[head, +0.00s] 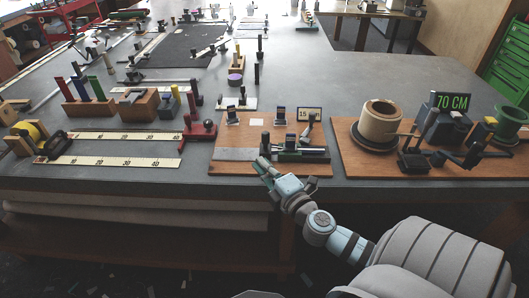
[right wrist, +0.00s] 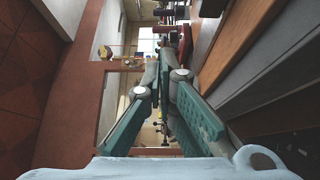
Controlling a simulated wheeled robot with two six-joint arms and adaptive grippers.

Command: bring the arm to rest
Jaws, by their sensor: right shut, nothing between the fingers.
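My right arm (head: 345,240) comes in from the lower right of the head view. My right gripper (head: 264,168) is at the front edge of the grey table (head: 215,188), by the front of the wooden board with the "15" sign. In the right wrist view the green-padded fingers of the right gripper (right wrist: 163,60) come together at their tips, with nothing seen between them. My left arm and gripper are not in view.
The middle board (head: 228,150) carries small dark fixtures. A right-hand board (head: 345,160) holds a beige roll (head: 381,119) and a "70 CM" sign (head: 452,101). Rulers (head: 130,136) and a red stand (head: 199,131) lie left. Below the front edge is a shelf (head: 140,245).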

